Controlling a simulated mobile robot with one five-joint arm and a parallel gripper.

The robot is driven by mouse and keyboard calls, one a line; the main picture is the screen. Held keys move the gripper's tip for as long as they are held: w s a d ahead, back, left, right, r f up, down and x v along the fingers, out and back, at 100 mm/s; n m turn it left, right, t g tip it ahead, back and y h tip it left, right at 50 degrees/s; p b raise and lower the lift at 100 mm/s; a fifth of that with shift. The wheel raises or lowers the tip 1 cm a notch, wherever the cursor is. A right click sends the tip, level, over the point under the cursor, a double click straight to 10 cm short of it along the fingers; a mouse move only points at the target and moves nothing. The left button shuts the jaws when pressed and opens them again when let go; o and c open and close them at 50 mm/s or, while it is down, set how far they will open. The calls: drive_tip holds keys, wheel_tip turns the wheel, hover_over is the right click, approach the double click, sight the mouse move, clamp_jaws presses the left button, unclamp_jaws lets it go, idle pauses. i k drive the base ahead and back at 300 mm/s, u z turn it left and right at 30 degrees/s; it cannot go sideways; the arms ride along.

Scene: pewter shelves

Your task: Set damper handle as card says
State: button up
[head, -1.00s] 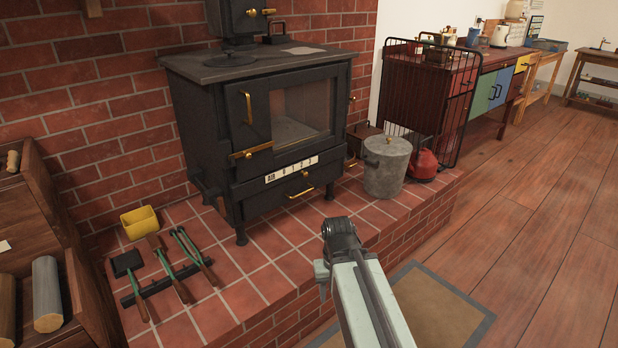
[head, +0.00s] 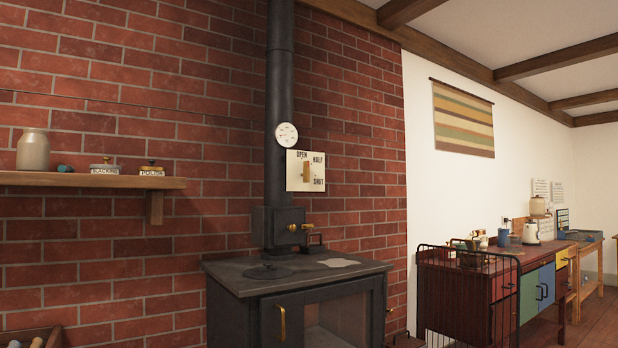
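A cream plate (head: 292,184) lettered OPEN, HALF and SHUT sits beside the black stovepipe, in front of the brick wall. OPEN is at its upper left, HALF at its upper right and SHUT at its lower right. A tan handle (head: 307,177) shows at the plate's middle; I cannot tell clearly which word it points to. A small pale sheet (head: 339,263) lies flat on the stove top; any writing on it is unreadable. Brass knobs (head: 299,227) show on the box at the pipe's foot. My gripper is out of view.
The black stove (head: 235,312) stands below the plate. A round dial (head: 286,134) is on the stovepipe (head: 280,70). A wooden shelf (head: 80,181) with a jar and tins is at left. A black wire guard (head: 470,300) and a coloured cabinet (head: 528,300) stand at right.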

sight(306, 175)
drive_tip(key=u, duration=3.5)
drive_tip(key=k, duration=1.15)
drive_tip(key=z, duration=1.85)
drive_tip(key=i, duration=1)
drive_tip(key=u, duration=0.05)
